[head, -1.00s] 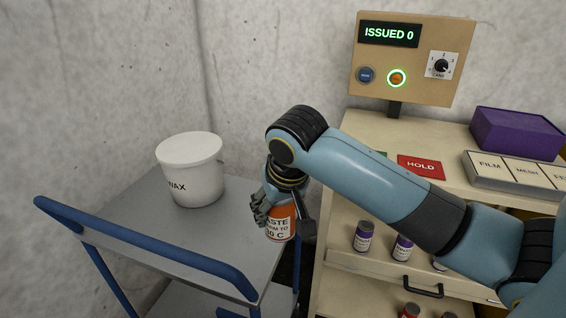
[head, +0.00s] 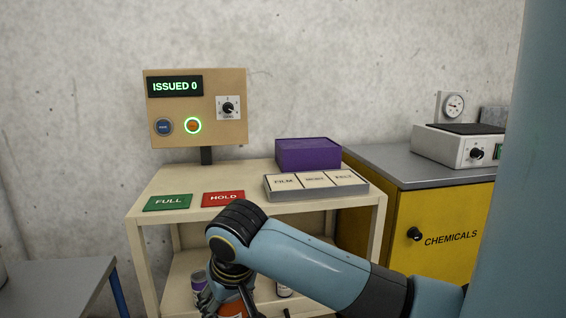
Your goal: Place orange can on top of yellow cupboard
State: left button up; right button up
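The yellow cupboard (head: 403,228), marked CHEMICALS, stands at the right in the head view. Its grey top (head: 390,166) has a bare stretch at the left, and its door is closed. My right gripper (head: 228,303) is at the bottom edge, in front of the cream shelf unit and well left of the cupboard. It is shut on the orange can (head: 232,310), of which only a small upper part shows; the rest is cut off by the frame. My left gripper is not in view.
The cream shelf unit (head: 240,180) carries a purple box (head: 307,154), a labelled tray (head: 316,194), FULL and HOLD plates and a sign panel. A grey cart (head: 60,285) is at lower left.

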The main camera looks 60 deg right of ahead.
aim_at(401, 161)
jog(key=l+z, duration=1.45)
jog(key=i+j, duration=0.05)
jog(key=j, duration=0.05)
